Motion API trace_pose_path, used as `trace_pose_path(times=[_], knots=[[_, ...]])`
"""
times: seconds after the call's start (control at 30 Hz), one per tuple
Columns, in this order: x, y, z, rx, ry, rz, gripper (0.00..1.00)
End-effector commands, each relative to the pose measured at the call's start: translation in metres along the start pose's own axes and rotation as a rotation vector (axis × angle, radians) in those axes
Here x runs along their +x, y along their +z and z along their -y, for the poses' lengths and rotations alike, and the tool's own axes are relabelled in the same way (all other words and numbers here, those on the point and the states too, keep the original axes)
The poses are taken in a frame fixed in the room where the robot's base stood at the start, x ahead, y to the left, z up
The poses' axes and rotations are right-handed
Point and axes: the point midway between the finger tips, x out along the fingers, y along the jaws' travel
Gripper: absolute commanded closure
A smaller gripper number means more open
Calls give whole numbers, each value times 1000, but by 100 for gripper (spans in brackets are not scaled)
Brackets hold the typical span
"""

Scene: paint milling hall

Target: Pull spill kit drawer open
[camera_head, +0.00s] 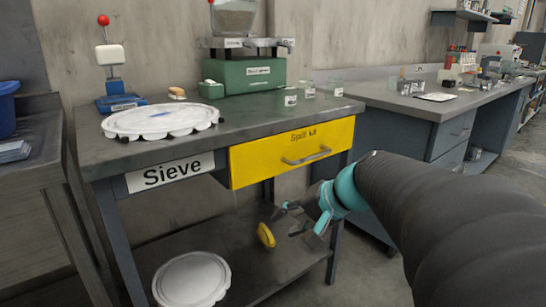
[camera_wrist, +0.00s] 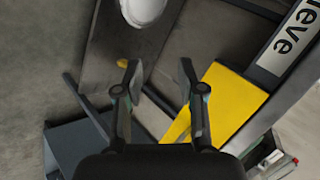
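The yellow spill kit drawer (camera_head: 265,160) sits under the right part of the Sieve table's top, and its front looks about flush with the table edge. It has a grey bar handle (camera_head: 306,156) and the words "Spill kit". My gripper (camera_head: 290,218) is below and in front of the drawer, apart from the handle. In the wrist view the drawer (camera_wrist: 228,100) shows at right, beside the right finger; its handle cannot be made out there. My gripper (camera_wrist: 159,74) is open, with nothing between its fingers.
The table (camera_head: 240,122) carries a white lidded disc (camera_head: 160,120), a green machine (camera_head: 245,74) and small jars. Its lower shelf (camera_head: 225,240) holds a yellow object (camera_head: 266,235) and a white round lid (camera_head: 191,279). A grey bench (camera_head: 395,133) stands at right.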

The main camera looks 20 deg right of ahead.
Motion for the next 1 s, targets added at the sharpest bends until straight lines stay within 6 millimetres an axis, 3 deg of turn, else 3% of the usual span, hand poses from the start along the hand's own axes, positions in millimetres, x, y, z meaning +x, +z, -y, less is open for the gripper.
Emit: trace_pose_path(times=[0.03, 0.2, 0.3, 0.4, 0.63, 1.0], knots=[[-2, -31, -5, 76, -61, -31, 61], [-27, -128, -17, 265, -287, -165, 61], [-47, -173, -32, 336, -390, -243, 61], [-63, -203, -44, 380, -463, -303, 61], [-73, -228, -52, 408, -520, -352, 61], [-24, -252, -26, 408, -518, -348, 61]])
